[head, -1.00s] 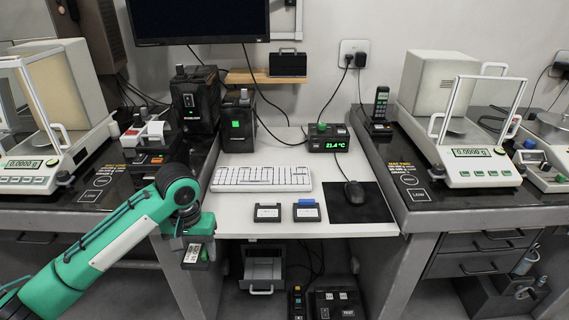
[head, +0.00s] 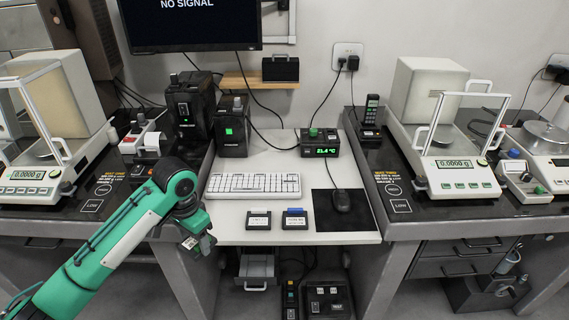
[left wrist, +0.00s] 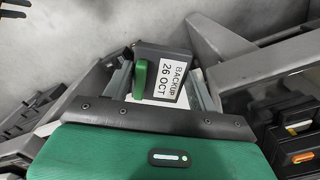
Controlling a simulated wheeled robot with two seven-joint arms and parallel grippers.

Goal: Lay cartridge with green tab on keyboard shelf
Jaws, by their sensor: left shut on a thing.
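A dark grey cartridge (left wrist: 160,74) with a green tab and a white label reading "BACKUP 26 OCT" is in my left gripper (left wrist: 163,85). The gripper is shut on it. In the head view the left gripper (head: 198,240) is at the front left corner of the white keyboard shelf (head: 255,152), and the cartridge is small and partly hidden there. The shelf carries a white keyboard (head: 253,186). Two other cartridges lie at its front: one with a dark tab (head: 258,221) and one with a blue tab (head: 295,220). My right gripper is not in view.
A mouse (head: 341,201) on a black mat (head: 326,222) takes the shelf's right side. A green-lit display box (head: 322,146) and a black device (head: 232,133) stand behind the keyboard. Balances stand on both side tables. Bare shelf shows left of the dark-tabbed cartridge.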

